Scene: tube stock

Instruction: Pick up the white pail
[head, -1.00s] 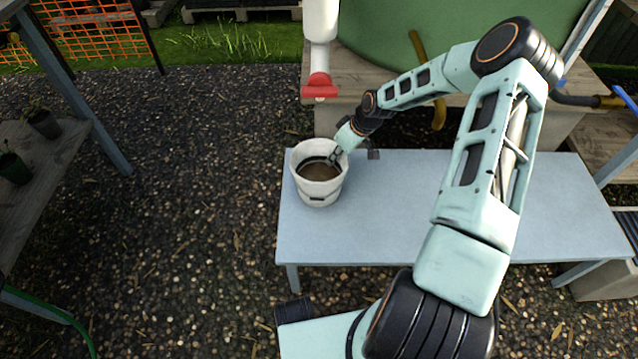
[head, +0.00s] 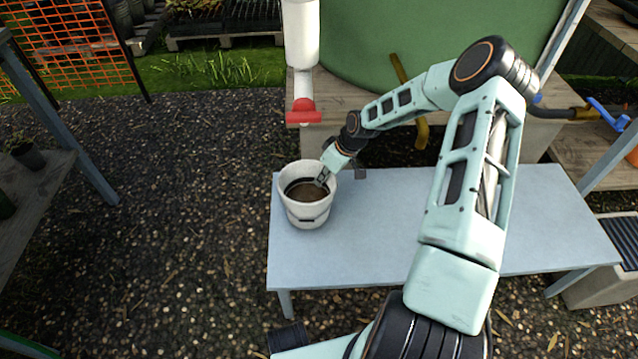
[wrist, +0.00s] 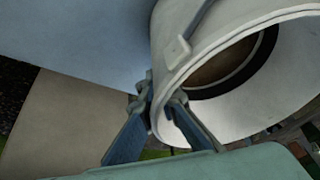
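The white pail (head: 308,213) stands upright at the left end of the pale blue bench (head: 420,230), with dark brown contents inside. My gripper (head: 322,178) is at the right, far side of its rim. In the wrist view the pail (wrist: 215,70) fills the upper right, its mouth tilted in the picture. My gripper (wrist: 164,96) has one finger outside the wall and one inside, closed on the rim. The pail's underside is hidden, and I see no clear gap between it and the bench.
A white pipe with a red-handled valve (head: 303,112) hangs just behind the pail. A green tank (head: 440,45) on a wooden stand is behind the bench. The bench's middle is bare beneath my arm. Gravel lies to the left.

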